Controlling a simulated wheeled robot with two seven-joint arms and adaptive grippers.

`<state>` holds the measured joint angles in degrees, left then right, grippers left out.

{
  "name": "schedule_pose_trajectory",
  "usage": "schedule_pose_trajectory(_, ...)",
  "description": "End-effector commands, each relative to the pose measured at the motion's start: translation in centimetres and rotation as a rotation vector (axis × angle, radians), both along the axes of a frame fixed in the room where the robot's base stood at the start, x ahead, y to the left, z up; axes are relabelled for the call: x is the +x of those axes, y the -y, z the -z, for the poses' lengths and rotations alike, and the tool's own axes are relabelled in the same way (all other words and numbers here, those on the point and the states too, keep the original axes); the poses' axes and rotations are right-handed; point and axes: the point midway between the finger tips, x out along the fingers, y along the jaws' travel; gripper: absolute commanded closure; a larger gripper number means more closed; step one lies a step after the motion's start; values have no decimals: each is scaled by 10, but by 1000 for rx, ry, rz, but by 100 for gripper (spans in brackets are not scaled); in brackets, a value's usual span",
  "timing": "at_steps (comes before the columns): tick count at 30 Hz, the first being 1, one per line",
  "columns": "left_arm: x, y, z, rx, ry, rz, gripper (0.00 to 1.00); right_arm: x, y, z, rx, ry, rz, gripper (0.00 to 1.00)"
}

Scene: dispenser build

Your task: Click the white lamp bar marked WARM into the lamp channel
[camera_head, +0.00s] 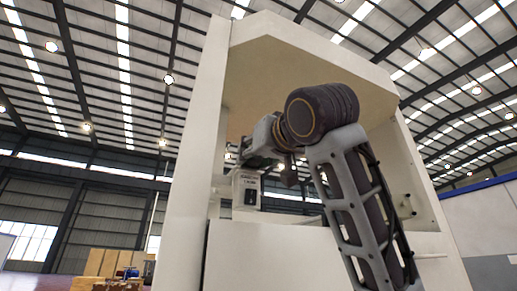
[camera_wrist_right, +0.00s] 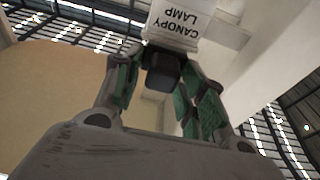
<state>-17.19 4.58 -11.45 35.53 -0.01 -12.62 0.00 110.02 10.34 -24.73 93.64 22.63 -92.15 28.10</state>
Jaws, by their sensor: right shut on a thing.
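My right arm reaches into the cream cabinet (camera_head: 268,255) in the head view, and its forearm and wrist hide much of the inside. My right gripper (camera_head: 250,143) is only partly seen there, above a white box with small print and a dark square (camera_head: 247,188). In the right wrist view the green-padded fingers of my right gripper (camera_wrist_right: 165,75) are shut on a dark block (camera_wrist_right: 163,70). Directly beyond it is a white piece marked CANOPY LAMP (camera_wrist_right: 178,22), its print upside down. Whether block and white piece are joined I cannot tell. No WARM marking shows. My left gripper is out of view.
The cabinet's side wall (camera_head: 190,160) stands close on the left, and its canopy (camera_head: 285,60) hangs over my wrist. A ledge (camera_head: 270,222) runs below the opening. Small dark knobs (camera_head: 408,200) sit on the inner right wall. Cardboard boxes (camera_head: 102,262) stand far off.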

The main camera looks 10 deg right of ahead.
Motion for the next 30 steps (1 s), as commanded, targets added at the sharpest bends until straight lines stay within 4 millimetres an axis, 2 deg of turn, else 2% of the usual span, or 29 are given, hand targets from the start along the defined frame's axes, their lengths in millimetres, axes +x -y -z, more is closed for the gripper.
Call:
schedule_pose_trajectory(13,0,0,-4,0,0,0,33,21,-4,1,1,2,0,93)
schedule_pose_trajectory(30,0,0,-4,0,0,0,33,24,-5,1,1,2,0,93)
